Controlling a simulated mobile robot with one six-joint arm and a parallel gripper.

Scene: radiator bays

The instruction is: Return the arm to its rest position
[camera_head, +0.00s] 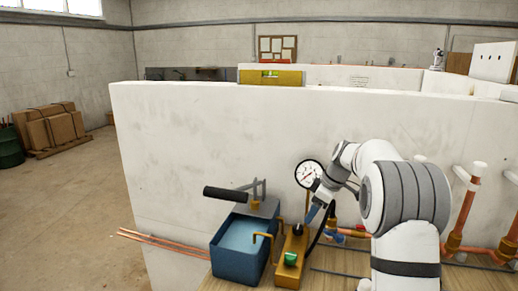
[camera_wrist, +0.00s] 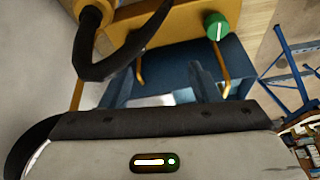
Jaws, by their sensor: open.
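My arm (camera_head: 400,200) is white and grey and reaches left from the right of the head view, bent at the elbow. My gripper (camera_wrist: 165,88) shows in the wrist view with its two dark fingers apart and nothing clearly held between them. A blue tank (camera_wrist: 225,65) lies beyond the fingers. In the head view the gripper end is small and partly hidden near the round pressure gauge (camera_head: 309,174), above the bench.
The blue water tank (camera_head: 232,262) with a black-handled lever (camera_head: 226,194) stands left of a brass block with a green knob (camera_head: 291,259). A white wall panel (camera_head: 200,140) rises behind. Copper pipes (camera_head: 463,215) stand at right. Open floor (camera_head: 55,220) is at left.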

